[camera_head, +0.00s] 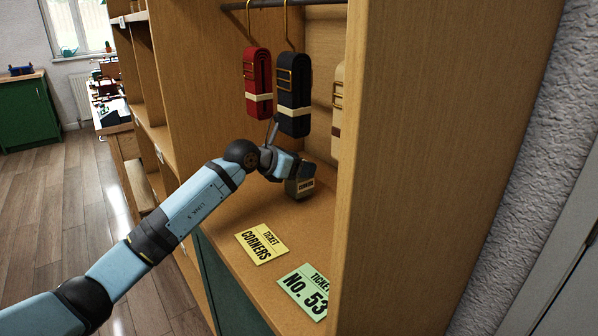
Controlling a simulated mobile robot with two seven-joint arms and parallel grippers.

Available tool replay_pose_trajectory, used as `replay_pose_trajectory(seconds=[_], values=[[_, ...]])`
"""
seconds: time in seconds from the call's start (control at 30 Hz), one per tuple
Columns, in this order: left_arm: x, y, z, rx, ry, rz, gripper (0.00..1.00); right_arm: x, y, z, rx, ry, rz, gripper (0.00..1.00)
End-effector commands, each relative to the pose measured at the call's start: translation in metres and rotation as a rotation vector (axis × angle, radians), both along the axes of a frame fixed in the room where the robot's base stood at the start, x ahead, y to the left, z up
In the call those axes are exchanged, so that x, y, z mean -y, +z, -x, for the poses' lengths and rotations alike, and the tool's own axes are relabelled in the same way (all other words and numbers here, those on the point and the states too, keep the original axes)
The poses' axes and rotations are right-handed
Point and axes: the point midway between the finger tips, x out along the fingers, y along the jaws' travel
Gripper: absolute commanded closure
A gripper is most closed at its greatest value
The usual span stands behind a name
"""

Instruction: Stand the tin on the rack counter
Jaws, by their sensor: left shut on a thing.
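My left arm reaches in from the left, over the rack counter (232,214). My left gripper (292,178) is at the counter's back part, under the hanging straps, and is shut on the tin (306,187). The tin is a small dark block with a pale label on its face. It is at or just above the counter; I cannot tell whether it touches. The gripper's fingers are mostly hidden behind my wrist. My right gripper is not in view.
A red strap (258,80) and a black strap (294,95) hang from a rail (310,3) above the gripper. A yellow ticket (262,244) and a green ticket (305,291) lie on the counter's front. A tall wooden side panel (440,150) bounds the right.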

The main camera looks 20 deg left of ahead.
Motion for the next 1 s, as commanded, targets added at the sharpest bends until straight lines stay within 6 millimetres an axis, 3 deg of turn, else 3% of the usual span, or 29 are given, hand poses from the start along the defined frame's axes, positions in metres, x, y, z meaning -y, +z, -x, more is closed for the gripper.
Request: replay_pose_trajectory(seconds=[0.1, 0.47, 0.5, 0.57, 1.0], values=[[0.0001, -0.0144, 0.0001, 0.0, 0.0, 0.001, 0.68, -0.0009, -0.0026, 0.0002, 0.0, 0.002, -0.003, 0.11], [-0.0001, -0.018, 0.0002, 0.002, 0.0, 0.001, 0.68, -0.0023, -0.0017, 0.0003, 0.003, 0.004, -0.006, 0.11], [0.0, -0.0177, 0.0003, 0.0, 0.0, 0.001, 0.27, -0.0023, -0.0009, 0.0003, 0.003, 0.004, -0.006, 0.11], [0.0, -0.0176, 0.0003, 0.001, 0.0, 0.001, 0.13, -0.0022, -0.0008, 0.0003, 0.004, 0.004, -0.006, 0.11], [-0.0067, -0.0101, 0.0076, 0.002, 0.001, 0.0, 0.11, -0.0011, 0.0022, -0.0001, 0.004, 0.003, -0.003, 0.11]])
